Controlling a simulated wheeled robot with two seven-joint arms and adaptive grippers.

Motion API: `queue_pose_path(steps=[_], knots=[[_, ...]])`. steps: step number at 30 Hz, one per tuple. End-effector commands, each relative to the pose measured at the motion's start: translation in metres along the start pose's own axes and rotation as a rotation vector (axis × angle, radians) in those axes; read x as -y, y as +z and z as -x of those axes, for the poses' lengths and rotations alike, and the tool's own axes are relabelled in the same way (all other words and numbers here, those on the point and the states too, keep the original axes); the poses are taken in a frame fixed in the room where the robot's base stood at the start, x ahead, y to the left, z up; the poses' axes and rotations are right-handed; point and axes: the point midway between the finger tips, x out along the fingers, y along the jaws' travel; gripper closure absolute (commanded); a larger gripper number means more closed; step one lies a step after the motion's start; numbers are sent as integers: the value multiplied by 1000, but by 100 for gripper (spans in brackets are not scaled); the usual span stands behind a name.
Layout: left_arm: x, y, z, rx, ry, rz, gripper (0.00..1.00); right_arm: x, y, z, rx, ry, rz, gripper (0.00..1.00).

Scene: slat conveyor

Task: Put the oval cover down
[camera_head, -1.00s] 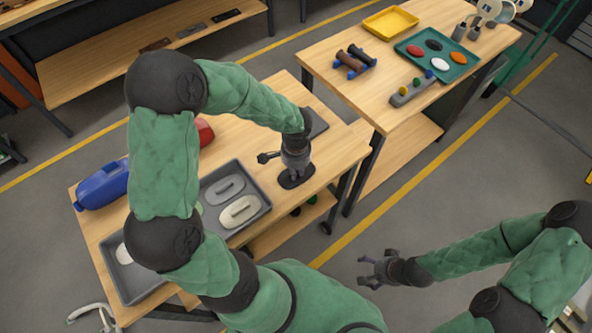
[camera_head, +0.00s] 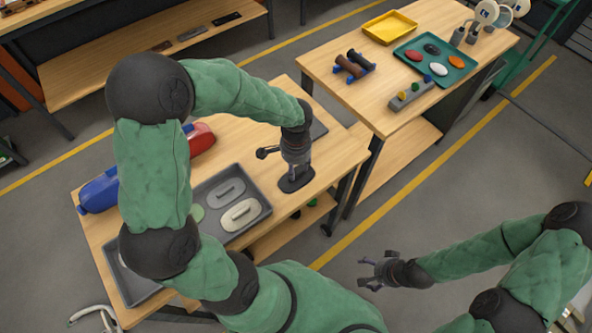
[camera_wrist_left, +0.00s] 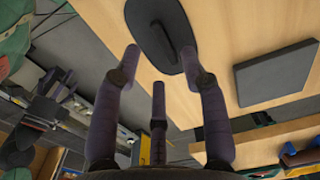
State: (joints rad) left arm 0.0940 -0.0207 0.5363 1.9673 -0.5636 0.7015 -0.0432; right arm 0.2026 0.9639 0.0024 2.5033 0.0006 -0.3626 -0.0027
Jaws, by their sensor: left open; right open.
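The black oval cover (camera_head: 296,183) lies flat on the wooden table near its right edge. In the left wrist view it shows as a dark oval (camera_wrist_left: 150,28) with a raised grip on top. My left gripper (camera_head: 296,170) points down over the cover. Its fingers (camera_wrist_left: 160,62) are spread and hold nothing; the cover lies beyond the fingertips. Whether a fingertip touches it I cannot tell. My right gripper (camera_head: 372,270) is open and empty, out over the floor to the right of the table.
A dark square plate (camera_wrist_left: 278,73) lies beside the cover. A grey tray (camera_head: 262,214) with oval pieces stands to the left, partly hidden by my arm. A blue and red object (camera_head: 98,192) lies behind my arm. A second table holds a green tray (camera_head: 462,72) and a yellow tray (camera_head: 390,27).

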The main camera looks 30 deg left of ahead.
Motion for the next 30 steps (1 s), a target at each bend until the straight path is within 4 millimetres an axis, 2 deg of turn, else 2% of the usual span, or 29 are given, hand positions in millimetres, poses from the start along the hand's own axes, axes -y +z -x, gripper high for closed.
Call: queue_pose_path(steps=[1, 3, 9, 12, 30], knots=[[0, -1, 14, -2, -2, 0, 57, 2, 0, 6, 0, 0, 0, 22], [0, 0, 28, -3, -1, 0, 57, 3, 0, 10, 0, 0, 0, 22], [0, 0, 58, -1, -1, 0, 57, 6, 0, 16, 0, 0, 0, 22], [0, 0, 67, -1, -1, 0, 57, 6, 1, 18, 0, 0, 0, 22], [0, 0, 72, 1, 0, 0, 57, 7, 1, 19, 0, 0, 0, 22]])
